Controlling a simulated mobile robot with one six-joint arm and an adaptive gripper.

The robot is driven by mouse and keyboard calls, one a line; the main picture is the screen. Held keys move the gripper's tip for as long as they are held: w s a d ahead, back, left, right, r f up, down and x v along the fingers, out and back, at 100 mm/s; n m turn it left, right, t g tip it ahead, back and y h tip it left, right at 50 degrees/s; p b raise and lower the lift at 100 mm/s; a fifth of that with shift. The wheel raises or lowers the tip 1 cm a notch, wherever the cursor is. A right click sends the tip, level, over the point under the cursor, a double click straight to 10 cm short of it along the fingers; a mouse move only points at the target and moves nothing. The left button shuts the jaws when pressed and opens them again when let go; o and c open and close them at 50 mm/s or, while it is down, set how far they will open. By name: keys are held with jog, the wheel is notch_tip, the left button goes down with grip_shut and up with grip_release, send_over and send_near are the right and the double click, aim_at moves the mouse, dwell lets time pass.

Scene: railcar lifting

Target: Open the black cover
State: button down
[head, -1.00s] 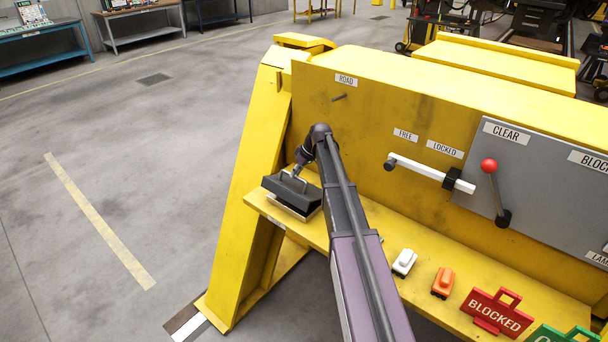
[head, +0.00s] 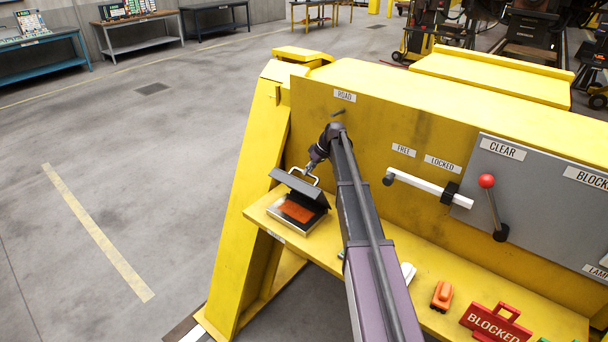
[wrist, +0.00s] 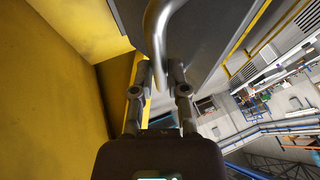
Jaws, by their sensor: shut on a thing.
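The black cover (head: 300,187) is tilted up on its box (head: 306,222) at the left end of the yellow shelf. An orange-red surface (head: 297,211) shows inside the box under the raised cover. A pale metal handle (head: 305,172) stands on the cover. My gripper (head: 313,168) is at this handle, above and behind the box. In the wrist view, my gripper (wrist: 160,80) has its fingers shut on the grey handle bar (wrist: 153,30), with the dark cover (wrist: 205,35) beyond. The exact finger contact is small and partly hidden.
A white lever (head: 425,186) and a red-knobbed lever (head: 493,205) are on the panel to the right. An orange model (head: 442,295) and a red BLOCKED tag (head: 495,323) are on the shelf (head: 410,252). Open floor lies left.

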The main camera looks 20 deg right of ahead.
jog(key=shift+w+d+f, duration=0.2)
jog(key=shift+w+d, duration=0.6)
jog(key=shift+d, duration=0.25)
